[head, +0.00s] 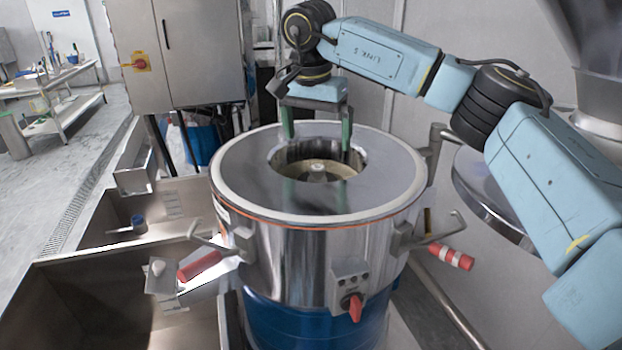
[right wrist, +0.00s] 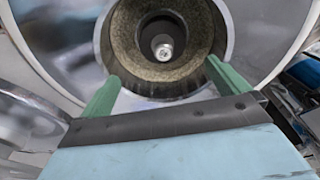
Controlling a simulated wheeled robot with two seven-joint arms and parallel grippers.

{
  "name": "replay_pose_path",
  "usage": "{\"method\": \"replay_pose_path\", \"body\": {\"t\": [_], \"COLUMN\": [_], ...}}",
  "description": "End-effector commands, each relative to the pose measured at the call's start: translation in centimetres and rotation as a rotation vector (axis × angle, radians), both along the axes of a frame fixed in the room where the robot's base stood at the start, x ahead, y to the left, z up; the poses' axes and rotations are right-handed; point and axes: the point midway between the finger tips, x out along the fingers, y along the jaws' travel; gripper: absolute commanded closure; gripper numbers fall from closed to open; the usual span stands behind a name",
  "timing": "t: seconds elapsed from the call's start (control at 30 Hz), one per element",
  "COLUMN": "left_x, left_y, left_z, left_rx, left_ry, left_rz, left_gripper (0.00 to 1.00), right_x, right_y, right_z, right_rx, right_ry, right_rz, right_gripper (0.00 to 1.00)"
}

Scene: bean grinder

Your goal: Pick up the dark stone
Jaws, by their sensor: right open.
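A round, speckled grey-brown stone (right wrist: 128,45) sits inside the central opening of the steel grinder drum (head: 290,262). In the head view the stone (head: 290,169) looks tan, with a pale metal spindle (head: 317,170) at its middle. I cannot tell whether it is the dark stone; no other loose stone is clear. My right gripper (head: 317,143) is open and empty, pointing down above the opening. Its two green fingers are spread; in the right wrist view the gripper (right wrist: 162,75) frames the opening's near side. Contact with the stone is not visible. My left gripper is out of view.
Steel troughs (head: 80,300) stand at left. A grey cabinet (head: 180,55) stands behind. A round steel lid-like disc (head: 480,190) is at right.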

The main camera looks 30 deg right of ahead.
Motion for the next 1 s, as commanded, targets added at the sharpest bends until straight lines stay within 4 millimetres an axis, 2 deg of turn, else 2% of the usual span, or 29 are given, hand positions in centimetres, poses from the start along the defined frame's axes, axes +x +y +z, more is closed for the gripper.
{"method": "replay_pose_path", "body": {"t": [0.1, 0.2, 0.33, 0.47, 0.57, 0.7, 0.8, 1.0], "left_x": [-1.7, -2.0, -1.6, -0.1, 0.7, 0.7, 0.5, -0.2], "left_y": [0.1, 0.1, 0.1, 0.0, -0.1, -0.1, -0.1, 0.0], "left_z": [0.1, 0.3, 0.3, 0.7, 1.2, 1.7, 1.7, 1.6], "left_rx": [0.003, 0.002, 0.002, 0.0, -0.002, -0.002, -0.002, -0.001], "left_ry": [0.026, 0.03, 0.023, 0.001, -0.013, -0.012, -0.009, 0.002], "left_rz": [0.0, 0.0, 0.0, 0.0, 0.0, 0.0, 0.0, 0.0], "left_gripper": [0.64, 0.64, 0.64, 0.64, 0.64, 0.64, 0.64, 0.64], "right_x": [0.1, 0.3, 0.4, 0.6, 1.0, 1.3, 1.4, 1.4], "right_y": [-0.4, -0.5, -0.6, -0.7, -0.9, -1.1, -1.2, -1.2], "right_z": [-2.5, -4.0, -5.2, -6.0, -7.3, -9.4, -10.3, -10.5], "right_rx": [0.0, 0.001, 0.001, 0.001, 0.0, 0.001, 0.002, 0.001], "right_ry": [0.003, 0.003, 0.0, 0.002, 0.004, 0.003, 0.001, 0.0], "right_rz": [-0.001, 0.0, 0.0, -0.001, -0.002, -0.001, 0.0, -0.001], "right_gripper": [0.0, 0.0, 0.0, 0.0, 0.0, 0.0, 0.0, 0.0]}}
